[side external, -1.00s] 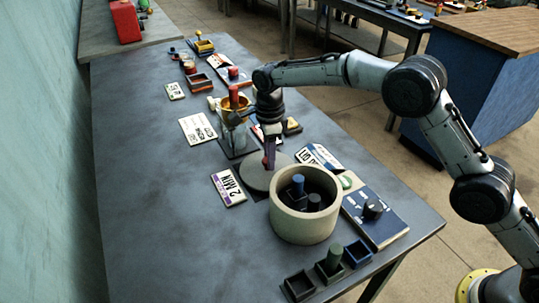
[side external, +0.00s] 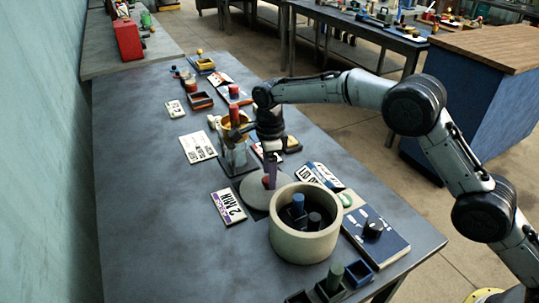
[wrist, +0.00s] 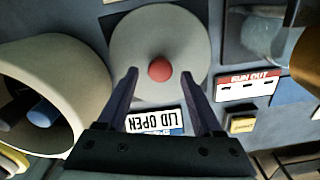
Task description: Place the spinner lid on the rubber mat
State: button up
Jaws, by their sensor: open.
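The spinner lid (side external: 244,189) is a flat grey disc with a red knob. It lies flat on the table top beside the stone-coloured pot, and it also shows in the wrist view (wrist: 150,30). Dark corners of what looks like the rubber mat (side external: 258,213) stick out from under the lid. My gripper (wrist: 158,72) is open, with its two fingers apart on either side of the red knob in the wrist view. The knob sits clear between the fingertips. In the side view my gripper (side external: 269,178) points down over the lid.
The round pot (side external: 290,240) with dark and blue pieces inside stands close to the lid. A glass jar (side external: 235,155) stands behind the lid. A "2 MIN" plate (side external: 229,206) lies left of it, and a "LID OPEN" plate (wrist: 155,121) nearby. The table's left side is clear.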

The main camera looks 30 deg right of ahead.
notch_tip(320, 180, up, 11)
jog(key=shift+r, duration=0.2)
dwell(0.3)
jog(key=s+d+r+n+t, duration=0.3)
jog(key=s+d+r+n, duration=0.95)
jog(key=s, duration=0.55)
jog(key=s+d+f+n+t, duration=0.1)
jog(key=s+d+f+n, duration=0.1)
jog(key=s, duration=0.5)
jog(key=s+d+f+n, duration=0.2)
jog(key=s+d+n, duration=0.1)
jog(key=s, duration=0.4)
jog(key=s+d+f+n+t, duration=0.1)
jog(key=s+d+f+n, duration=0.2)
jog(key=s, duration=0.4)
jog(key=shift+t, duration=0.3)
